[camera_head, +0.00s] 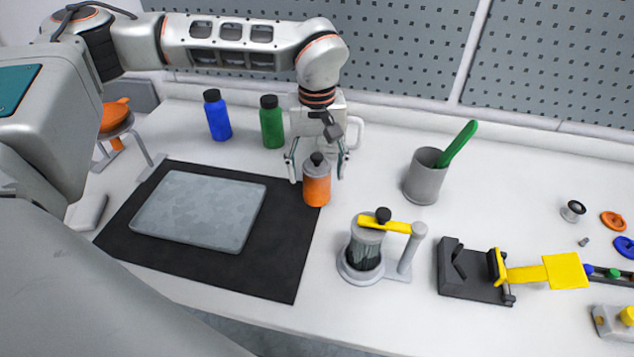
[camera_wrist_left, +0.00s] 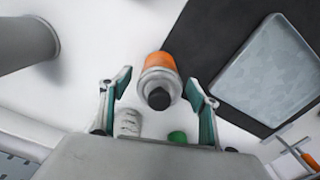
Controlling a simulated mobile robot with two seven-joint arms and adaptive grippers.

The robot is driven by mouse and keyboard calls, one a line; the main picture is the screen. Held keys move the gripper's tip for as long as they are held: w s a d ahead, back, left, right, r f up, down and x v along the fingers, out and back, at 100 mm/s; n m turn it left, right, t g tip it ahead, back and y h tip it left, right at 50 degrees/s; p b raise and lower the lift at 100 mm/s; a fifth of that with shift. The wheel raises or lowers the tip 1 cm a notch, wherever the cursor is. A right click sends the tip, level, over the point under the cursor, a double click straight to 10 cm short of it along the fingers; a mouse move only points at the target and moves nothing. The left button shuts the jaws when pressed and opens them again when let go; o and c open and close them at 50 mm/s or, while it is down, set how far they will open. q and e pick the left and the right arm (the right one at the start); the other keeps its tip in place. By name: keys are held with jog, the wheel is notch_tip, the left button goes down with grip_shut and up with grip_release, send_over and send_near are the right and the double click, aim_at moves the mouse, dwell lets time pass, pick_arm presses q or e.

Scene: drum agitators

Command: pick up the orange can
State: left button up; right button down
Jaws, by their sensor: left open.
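The orange can (camera_head: 317,187) stands upright at the right edge of the black mat, with a grey shoulder and a black cap. My left gripper (camera_head: 318,172) is open and reaches down from behind the can, its fingers spread to either side of the can's upper part. In the left wrist view the orange can (camera_wrist_left: 161,68) lies between and just ahead of the two open fingers of the left gripper (camera_wrist_left: 158,88). I see no contact between fingers and can. My right gripper is not in view.
A blue bottle (camera_head: 217,115) and a green bottle (camera_head: 271,122) stand behind the mat (camera_head: 280,262). A grey tray (camera_head: 200,210) lies on the mat. A grey cup (camera_head: 424,178) with a green handle and a yellow-levered device (camera_head: 365,245) stand to the can's right.

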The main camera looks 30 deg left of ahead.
pick_arm(q)
jog(key=shift+f, duration=0.55)
jog(key=c, duration=1.3)
jog(key=shift+r, duration=0.15)
